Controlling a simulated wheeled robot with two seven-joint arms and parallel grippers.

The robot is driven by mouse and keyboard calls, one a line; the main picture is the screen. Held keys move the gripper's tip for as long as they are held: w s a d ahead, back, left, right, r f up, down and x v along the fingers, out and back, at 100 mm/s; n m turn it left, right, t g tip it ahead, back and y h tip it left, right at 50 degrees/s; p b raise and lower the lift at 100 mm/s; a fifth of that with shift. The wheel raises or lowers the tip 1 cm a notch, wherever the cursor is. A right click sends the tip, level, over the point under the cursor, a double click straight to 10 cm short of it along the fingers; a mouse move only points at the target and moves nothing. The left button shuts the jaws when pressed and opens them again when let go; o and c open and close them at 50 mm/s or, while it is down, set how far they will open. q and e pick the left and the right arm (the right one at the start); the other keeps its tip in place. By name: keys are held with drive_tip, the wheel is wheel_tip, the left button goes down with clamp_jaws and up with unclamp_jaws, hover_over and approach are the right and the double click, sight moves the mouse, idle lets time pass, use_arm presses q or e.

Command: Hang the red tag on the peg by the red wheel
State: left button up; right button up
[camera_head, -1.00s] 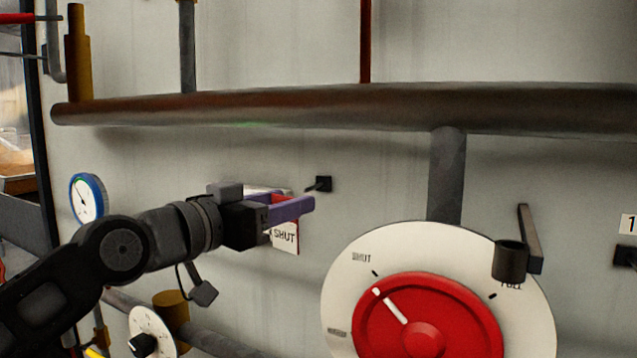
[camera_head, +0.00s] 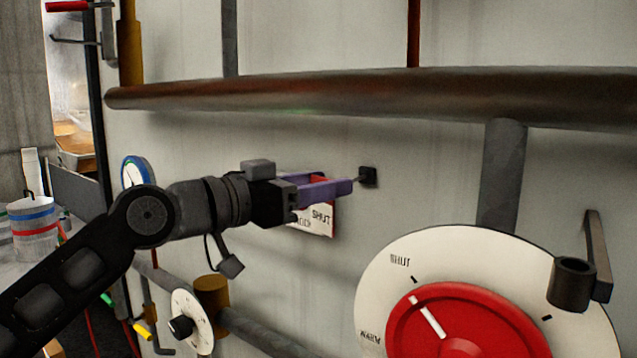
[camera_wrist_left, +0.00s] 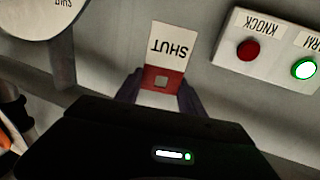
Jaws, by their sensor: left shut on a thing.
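My left gripper (camera_head: 338,187) comes in from the left with purple fingers shut on the red top of the tag (camera_head: 322,216). The tag's white lower part reads SHUT. In the left wrist view the tag (camera_wrist_left: 172,45) sits between the fingertips (camera_wrist_left: 160,88), with a pale square hole in its red end. The small black peg (camera_head: 368,177) sticks out of the wall just right of the fingertips and slightly above them; I cannot tell whether they touch. The red wheel (camera_head: 465,325) is at lower right on a white dial. My right gripper is not in view.
A thick brown pipe (camera_head: 350,95) runs across the wall above the gripper. A grey pipe (camera_head: 502,170) drops behind the dial (camera_head: 400,245). In the left wrist view a white button box (camera_wrist_left: 270,50) has a red and a green button. A gauge (camera_head: 137,171) is at left.

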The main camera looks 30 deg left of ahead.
use_arm(q)
drive_tip(key=p+x, duration=0.1)
drive_tip(key=x, duration=0.1)
drive_tip(key=a+p+x, duration=0.1)
drive_tip(key=x, duration=0.2)
drive_tip(key=p+x, duration=0.2)
drive_tip(key=shift+w+a+f, duration=0.15)
drive_tip(key=shift+w+a, duration=0.05)
drive_tip(key=shift+w, duration=0.3)
drive_tip(key=shift+w+f, duration=0.25)
drive_tip(key=shift+w+b, duration=0.45)
drive_tip(key=shift+b, duration=0.05)
drive_tip(key=o, duration=1.4)
drive_tip(key=shift+o, duration=0.2)
